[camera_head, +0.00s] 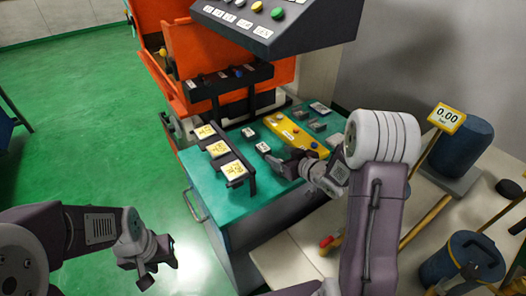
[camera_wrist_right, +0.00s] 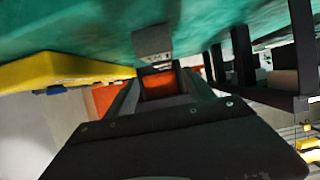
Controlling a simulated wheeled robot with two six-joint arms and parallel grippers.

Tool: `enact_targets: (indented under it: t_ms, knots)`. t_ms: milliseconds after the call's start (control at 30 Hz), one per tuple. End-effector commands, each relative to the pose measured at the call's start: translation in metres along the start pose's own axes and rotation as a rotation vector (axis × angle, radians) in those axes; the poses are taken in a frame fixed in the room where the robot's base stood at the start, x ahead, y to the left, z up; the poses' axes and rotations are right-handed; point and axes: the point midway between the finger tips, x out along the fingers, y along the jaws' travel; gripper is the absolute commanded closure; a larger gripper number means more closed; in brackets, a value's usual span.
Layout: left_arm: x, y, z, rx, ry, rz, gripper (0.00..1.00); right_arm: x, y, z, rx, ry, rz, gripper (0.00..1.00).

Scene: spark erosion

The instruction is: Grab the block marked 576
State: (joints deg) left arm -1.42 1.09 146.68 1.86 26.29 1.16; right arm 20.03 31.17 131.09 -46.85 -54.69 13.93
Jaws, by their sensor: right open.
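Two small light-topped blocks lie on the teal bench top, one farther (camera_head: 248,132) and one nearer (camera_head: 263,147); their markings are too small to read. My right gripper (camera_head: 281,164) is over the bench just in front of the nearer block. In the right wrist view, whose picture is upside down, a small grey block (camera_wrist_right: 154,43) sits against the teal surface just beyond my open, empty jaws; I cannot read 576 on it. My left gripper (camera_head: 158,271) hangs over the green floor, empty, with its fingers apart.
A dark rack with several labelled yellow-white cards (camera_head: 219,151) stands left of the blocks. A yellow plate (camera_head: 297,134) with coloured knobs lies to the right, with grey blocks (camera_head: 317,126) behind. A slanted control panel (camera_head: 275,22) overhangs the back.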

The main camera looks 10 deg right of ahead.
Motion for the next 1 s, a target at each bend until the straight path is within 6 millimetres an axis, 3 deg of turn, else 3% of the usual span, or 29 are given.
enact_targets:
  t_ms: [133,367,600,867,1000]
  knots:
    - [-0.001,0.000,0.000,0.000,0.000,0.000,0.64,0.025,-0.002,0.001,-0.001,-0.003,-0.003,0.38]
    - [-0.001,0.000,0.000,0.000,0.000,0.000,0.64,0.037,-0.002,-0.001,-0.001,-0.002,-0.001,0.38]
    - [-0.004,0.000,0.000,0.000,0.000,0.000,0.64,0.078,-0.006,-0.002,0.000,-0.003,0.000,0.38]
    - [-0.004,0.000,0.000,0.000,0.000,0.000,0.64,0.084,-0.005,-0.002,0.001,-0.002,0.002,0.38]
    - [-0.004,0.000,0.000,0.000,0.000,0.000,0.64,0.084,-0.005,-0.002,0.001,-0.002,0.002,0.72]
